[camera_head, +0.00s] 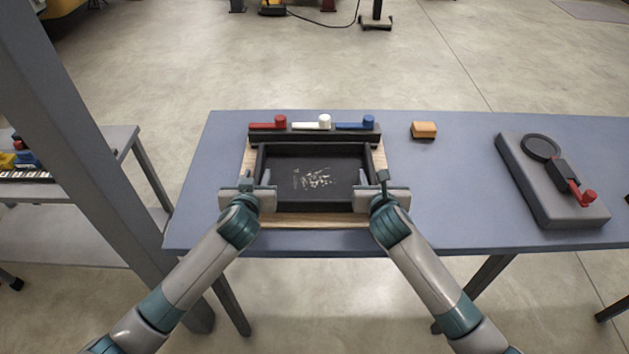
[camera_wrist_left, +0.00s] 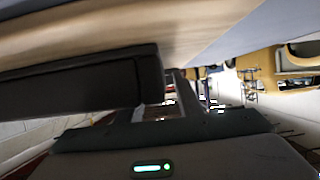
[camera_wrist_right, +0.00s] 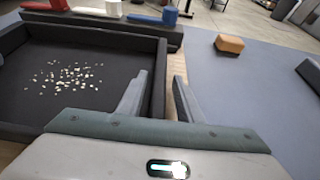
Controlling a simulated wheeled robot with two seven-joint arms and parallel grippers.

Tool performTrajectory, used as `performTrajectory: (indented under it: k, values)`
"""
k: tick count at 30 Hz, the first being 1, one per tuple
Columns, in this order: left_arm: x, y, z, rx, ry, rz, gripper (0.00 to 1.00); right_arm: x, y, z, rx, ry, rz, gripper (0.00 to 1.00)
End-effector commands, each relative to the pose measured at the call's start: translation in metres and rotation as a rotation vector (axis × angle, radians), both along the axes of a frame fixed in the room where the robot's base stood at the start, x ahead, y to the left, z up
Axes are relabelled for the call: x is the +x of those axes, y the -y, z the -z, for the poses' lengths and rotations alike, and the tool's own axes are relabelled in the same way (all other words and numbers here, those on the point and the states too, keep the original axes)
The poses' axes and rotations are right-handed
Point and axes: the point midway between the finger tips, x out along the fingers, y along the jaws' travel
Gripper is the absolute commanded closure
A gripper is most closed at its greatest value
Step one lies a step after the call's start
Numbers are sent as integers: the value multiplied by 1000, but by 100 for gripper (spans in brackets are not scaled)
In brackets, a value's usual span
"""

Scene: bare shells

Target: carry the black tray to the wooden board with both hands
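The black tray (camera_head: 312,207), with small pale pieces scattered on its floor, sits level over the wooden board (camera_head: 318,220) and appears to rest on it. Board edges show at its left, right and front. My left gripper (camera_head: 258,181) is at the tray's left wall, my right gripper (camera_head: 373,180) at its right wall. In the right wrist view the fingers (camera_wrist_right: 160,85) stand apart, one inside the tray, one outside, with a gap to the wall (camera_wrist_right: 159,65). In the left wrist view the fingers (camera_wrist_left: 160,97) also stand apart beside the dark tray end (camera_wrist_left: 110,80).
A dark rack (camera_head: 314,136) with red, white and blue handled pieces stands just behind the tray. An orange block (camera_head: 424,130) and a grey fixture with a red knob (camera_head: 550,190) are to the right on the blue table (camera_head: 450,210). A grey post (camera_head: 90,150) rises at left.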

Motion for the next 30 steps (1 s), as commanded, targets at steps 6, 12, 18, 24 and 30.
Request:
performTrajectory:
  k: [6,12,18,24,30]
  values:
    - [-10,1,-3,-3,-1,1,67,0,-1,0,0,0,-1,67]
    - [-32,1,-13,-4,0,2,67,0,-1,0,0,0,-1,67]
    - [-65,1,-26,-2,0,0,67,0,-1,0,0,0,-1,67]
    - [-94,0,-39,-3,0,0,67,0,-1,0,0,0,-1,67]
    - [-109,0,-45,-1,0,0,67,0,-1,0,0,0,-1,67]
